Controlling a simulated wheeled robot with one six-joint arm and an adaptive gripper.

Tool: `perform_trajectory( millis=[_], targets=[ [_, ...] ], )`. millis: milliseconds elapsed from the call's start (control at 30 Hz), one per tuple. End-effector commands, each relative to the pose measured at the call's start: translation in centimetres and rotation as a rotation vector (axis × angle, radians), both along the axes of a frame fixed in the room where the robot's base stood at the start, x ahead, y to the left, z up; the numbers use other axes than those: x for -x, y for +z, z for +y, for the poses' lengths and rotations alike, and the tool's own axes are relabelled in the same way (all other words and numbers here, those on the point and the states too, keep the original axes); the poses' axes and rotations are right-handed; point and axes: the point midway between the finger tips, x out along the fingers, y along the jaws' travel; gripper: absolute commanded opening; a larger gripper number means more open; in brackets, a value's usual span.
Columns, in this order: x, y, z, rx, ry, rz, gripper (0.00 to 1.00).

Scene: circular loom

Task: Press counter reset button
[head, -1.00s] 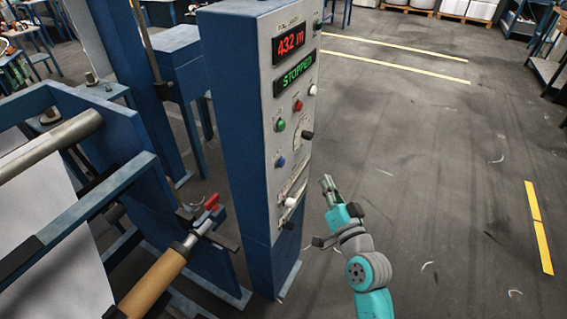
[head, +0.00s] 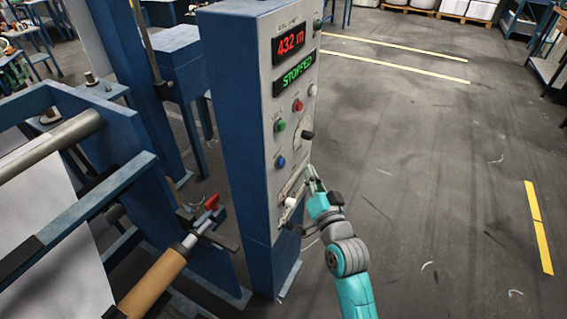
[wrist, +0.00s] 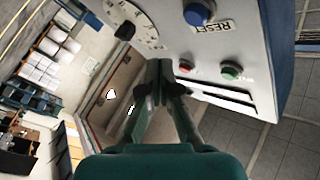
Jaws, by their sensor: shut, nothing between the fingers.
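The blue button (head: 281,161) sits low on the front of the tall control cabinet (head: 236,130). In the wrist view the blue button (wrist: 198,12) is at the top, beside a label reading RESET (wrist: 213,27). My gripper (head: 313,172) is close in front of the panel, to the right of the blue button and slightly lower. Its fingers (wrist: 162,66) are shut and empty, and a gap shows between them and the blue button. The counter display (head: 290,44) reads 432 m in red.
A green display (head: 295,75) reads STOPPED. A green button (head: 280,125), a red button (head: 297,105) and a black-knobbed dial (head: 308,135) are on the panel. A white-knobbed lever (head: 291,202) is below. The floor (head: 430,180) to the right is clear.

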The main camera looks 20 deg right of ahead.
Motion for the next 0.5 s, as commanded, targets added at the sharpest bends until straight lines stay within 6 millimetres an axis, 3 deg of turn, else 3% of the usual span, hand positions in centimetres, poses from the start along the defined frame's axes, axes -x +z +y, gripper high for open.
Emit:
perform_trajectory(
  millis=[200,500],
  targets=[
    [-1.8,0.1,1.9,0.001,0.003,-0.001,0.00],
    [-2.9,0.1,2.9,-0.001,0.001,-0.001,0.00]
  ],
)
